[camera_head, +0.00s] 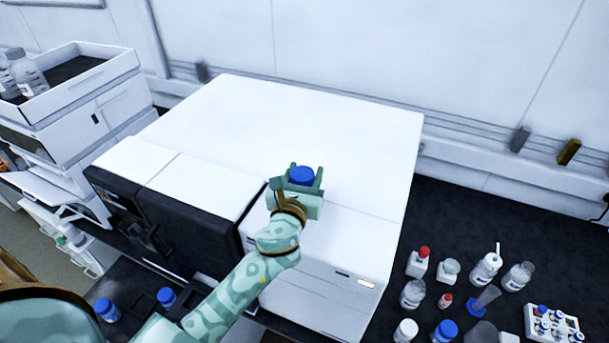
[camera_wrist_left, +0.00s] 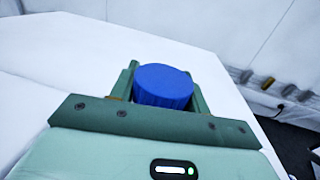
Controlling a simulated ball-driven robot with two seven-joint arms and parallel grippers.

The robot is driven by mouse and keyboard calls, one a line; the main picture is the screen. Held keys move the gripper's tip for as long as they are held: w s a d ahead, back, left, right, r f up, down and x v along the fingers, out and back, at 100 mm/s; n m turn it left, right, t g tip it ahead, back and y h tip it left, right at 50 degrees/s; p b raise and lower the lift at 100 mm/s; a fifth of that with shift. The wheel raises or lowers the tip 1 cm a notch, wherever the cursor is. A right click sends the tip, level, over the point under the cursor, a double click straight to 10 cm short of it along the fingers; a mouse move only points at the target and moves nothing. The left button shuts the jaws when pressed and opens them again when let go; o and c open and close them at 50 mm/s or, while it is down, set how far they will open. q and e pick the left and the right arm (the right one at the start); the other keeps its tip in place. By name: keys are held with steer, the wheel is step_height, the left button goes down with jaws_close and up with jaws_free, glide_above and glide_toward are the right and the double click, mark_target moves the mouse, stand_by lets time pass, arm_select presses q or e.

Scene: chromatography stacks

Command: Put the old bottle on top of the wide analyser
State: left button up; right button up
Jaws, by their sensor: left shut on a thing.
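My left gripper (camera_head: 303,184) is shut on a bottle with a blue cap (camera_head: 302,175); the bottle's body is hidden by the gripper. The blue cap (camera_wrist_left: 163,86) also shows between the fingers of my left gripper (camera_wrist_left: 163,95) in the left wrist view. The wide analyser (camera_head: 290,120) is a large white box with a flat, bare top and a partly black front. The gripper and bottle are over the front part of its top. I cannot tell whether the bottle touches the surface. My right gripper is not in view.
Several small bottles, including one with a red cap (camera_head: 424,252), and a white vial rack (camera_head: 552,325) stand on the dark bench at right. A white instrument stack (camera_head: 75,100) with clear bottles on top stands at left. Two blue-capped bottles (camera_head: 107,309) (camera_head: 166,297) sit lower left.

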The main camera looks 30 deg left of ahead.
arm_select(q)
steer(key=shift+f, duration=0.1)
steer(key=o, duration=1)
steer(key=shift+r, duration=0.2)
steer(key=b+v, duration=0.2)
steer(key=v, duration=0.9)
steer(key=shift+f, duration=0.1)
steer(key=shift+s+d, duration=0.15)
steer(key=shift+s, duration=0.3)
